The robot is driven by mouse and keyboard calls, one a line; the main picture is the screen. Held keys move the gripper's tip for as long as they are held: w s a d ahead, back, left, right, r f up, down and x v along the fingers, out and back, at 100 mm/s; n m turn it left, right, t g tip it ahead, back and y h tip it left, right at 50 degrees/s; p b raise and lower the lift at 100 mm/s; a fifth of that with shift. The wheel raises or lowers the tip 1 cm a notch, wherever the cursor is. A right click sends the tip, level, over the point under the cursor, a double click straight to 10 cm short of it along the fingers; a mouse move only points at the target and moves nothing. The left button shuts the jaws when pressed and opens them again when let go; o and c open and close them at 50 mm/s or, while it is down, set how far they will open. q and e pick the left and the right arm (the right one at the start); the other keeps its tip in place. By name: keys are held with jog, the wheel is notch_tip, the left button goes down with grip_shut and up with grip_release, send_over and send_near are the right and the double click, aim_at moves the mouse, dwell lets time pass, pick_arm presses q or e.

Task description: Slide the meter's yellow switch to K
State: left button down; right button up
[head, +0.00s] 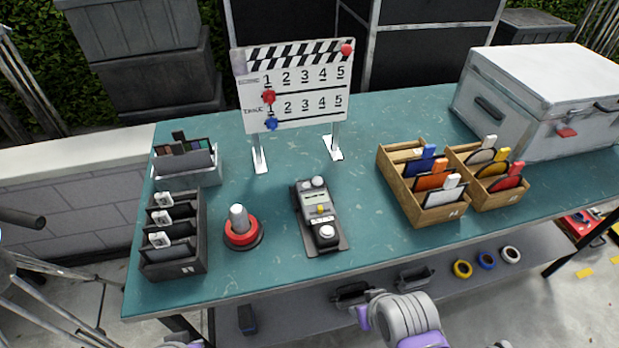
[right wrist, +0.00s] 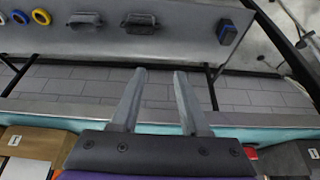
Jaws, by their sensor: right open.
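The meter (head: 312,222) is a dark grey handheld device lying on the teal table, with a small greenish display and round light knobs at its far and near ends. Its yellow switch (head: 320,209) shows near the middle of the body. The letters beside it are too small to read. My right gripper (right wrist: 160,72) is open and empty in the right wrist view, with the meter out of that view. In the head view my right arm is at the bottom edge, off the table's front edge and apart from the meter. My left gripper is not in view.
A red-based button (head: 241,235) stands left of the meter, beside a black slotted box (head: 172,272). A clapperboard (head: 293,85) stands behind. Wooden card boxes (head: 405,198) and a silver case (head: 540,110) are to the right. A shelf below holds tape rolls (head: 462,269). Teal tabletop around the meter is clear.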

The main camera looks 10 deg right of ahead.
jog(key=w+r+p, duration=0.5)
jog(key=r+p, duration=0.2)
jog(key=r, duration=0.6)
notch_tip(320, 180, up, 6)
jog(key=r+g+p, duration=0.1)
jog(key=g+p, duration=0.1)
jog(key=g, duration=0.3)
send_over(321, 207)
pick_arm(q)
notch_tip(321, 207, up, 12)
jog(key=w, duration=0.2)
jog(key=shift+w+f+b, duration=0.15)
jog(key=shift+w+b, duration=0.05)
jog(key=shift+b, duration=0.15)
pick_arm(e)
notch_tip(321, 207, down, 11)
jog(key=shift+a+f, duration=0.1)
jog(key=shift+c, duration=0.2)
grip_shut()
